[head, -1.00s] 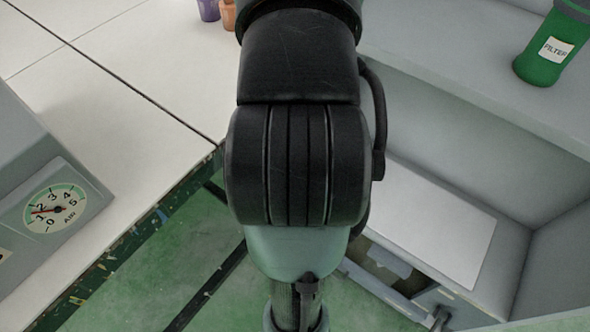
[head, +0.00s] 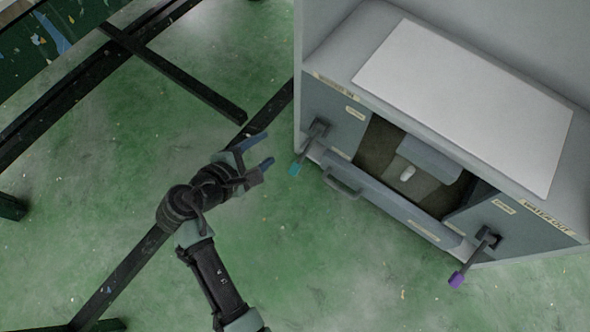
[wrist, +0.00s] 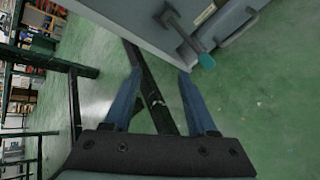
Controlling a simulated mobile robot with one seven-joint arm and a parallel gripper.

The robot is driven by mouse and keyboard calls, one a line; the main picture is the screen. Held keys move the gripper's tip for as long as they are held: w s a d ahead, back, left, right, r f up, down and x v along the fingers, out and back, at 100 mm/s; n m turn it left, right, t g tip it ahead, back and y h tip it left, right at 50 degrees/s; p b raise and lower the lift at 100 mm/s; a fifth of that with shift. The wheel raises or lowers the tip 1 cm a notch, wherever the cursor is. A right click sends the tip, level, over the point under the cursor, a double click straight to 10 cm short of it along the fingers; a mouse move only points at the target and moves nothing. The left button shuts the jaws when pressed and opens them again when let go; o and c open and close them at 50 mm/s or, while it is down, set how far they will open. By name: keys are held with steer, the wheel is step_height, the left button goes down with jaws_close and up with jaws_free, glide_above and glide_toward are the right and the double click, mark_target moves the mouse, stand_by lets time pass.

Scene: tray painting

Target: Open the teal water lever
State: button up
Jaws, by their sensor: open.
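The teal lever (head: 294,168) sticks out from the left end of the grey cabinet front (head: 331,105), with a dark arm and a teal tip. In the wrist view the teal lever (wrist: 206,61) hangs beyond the right fingertip, apart from it. My gripper (head: 270,148) is open and empty, a little left of the lever's tip in the head view. In the wrist view my gripper (wrist: 160,72) shows both blue fingers spread, with only floor and a dark bar between them.
A purple-tipped lever (head: 456,279) sits at the cabinet's right end. A drawer with a handle (head: 342,187) and an open recess (head: 381,142) lie between the levers. Dark frame bars (head: 180,75) cross the green floor on the left. The floor in front is clear.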

mark_target(294, 168)
steer(key=s+f+n+t+h, duration=0.2)
steer(key=s+f+n, duration=0.55)
steer(key=n, duration=0.25)
steer(key=b+x, duration=0.4)
steer(key=x, duration=0.1)
steer(key=b+x, duration=0.3)
steer(key=x, duration=0.2)
steer(key=shift+d+f+b, duration=0.25)
steer(key=shift+f+b, duration=0.05)
steer(key=shift+b, duration=0.05)
steer(key=shift+w+d+f+g+b, duration=0.1)
steer(key=shift+w+d+g+b, duration=0.3)
steer(key=shift+w, duration=0.3)
steer(key=shift+d, duration=0.1)
jaws_close()
